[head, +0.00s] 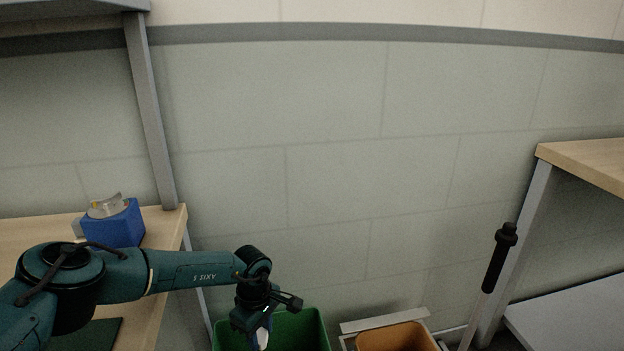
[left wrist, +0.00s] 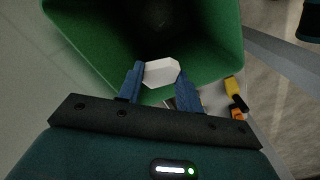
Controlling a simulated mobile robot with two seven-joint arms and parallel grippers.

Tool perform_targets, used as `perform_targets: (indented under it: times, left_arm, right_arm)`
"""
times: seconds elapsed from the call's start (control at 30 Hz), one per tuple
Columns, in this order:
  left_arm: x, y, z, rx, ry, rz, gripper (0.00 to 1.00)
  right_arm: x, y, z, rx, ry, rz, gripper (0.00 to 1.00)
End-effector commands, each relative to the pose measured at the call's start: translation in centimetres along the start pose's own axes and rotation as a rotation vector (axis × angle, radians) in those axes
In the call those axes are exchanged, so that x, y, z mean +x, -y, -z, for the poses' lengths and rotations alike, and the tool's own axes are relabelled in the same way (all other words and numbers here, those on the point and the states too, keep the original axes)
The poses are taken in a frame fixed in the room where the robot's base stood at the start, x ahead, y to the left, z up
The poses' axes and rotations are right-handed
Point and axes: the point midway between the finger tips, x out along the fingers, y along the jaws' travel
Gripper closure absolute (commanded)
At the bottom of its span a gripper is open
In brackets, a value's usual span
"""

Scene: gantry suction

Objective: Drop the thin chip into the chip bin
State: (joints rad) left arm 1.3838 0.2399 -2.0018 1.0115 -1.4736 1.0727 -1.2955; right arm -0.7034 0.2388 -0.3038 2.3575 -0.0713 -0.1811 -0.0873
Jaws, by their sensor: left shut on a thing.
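My left gripper (head: 259,330) hangs over the near left part of a green bin (head: 300,326), fingers pointing down. In the left wrist view its two blue fingers are shut on a thin white chip (left wrist: 161,73), one at each side. The chip also shows as a small pale patch (head: 262,339) at the fingertips in the head view. The green bin (left wrist: 210,65) lies beneath and beyond the chip in the left wrist view, with a dark interior. No label on the bin can be read. My right gripper is not in view.
An orange-brown bin (head: 397,338) stands right of the green one. A black-gripped pole (head: 497,260) stands farther right, by a wooden table (head: 590,162). A blue block (head: 121,226) sits on the left table (head: 30,233). Small yellow (left wrist: 234,87) and orange items lie beside the green bin.

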Motion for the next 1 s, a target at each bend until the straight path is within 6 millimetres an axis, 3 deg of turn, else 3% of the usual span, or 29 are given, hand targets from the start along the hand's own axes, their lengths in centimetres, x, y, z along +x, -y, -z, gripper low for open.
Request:
perform_targets:
  times: [0.33,0.37,0.67,1.0]
  left_arm:
    - [0.4,0.01,-0.02,0.0,0.0,0.0,0.85]
    - [0.4,0.01,-0.02,0.0,0.001,0.0,0.64]
    - [0.39,0.02,-0.01,0.0,0.0,0.0,0.39]
    - [-0.44,-0.01,0.04,0.0,0.0,0.0,0.39]
  right_arm:
    - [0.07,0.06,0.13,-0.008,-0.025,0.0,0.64]
    - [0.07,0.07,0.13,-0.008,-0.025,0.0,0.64]
    - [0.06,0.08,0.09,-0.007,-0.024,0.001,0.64]
    - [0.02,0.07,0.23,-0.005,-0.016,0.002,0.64]
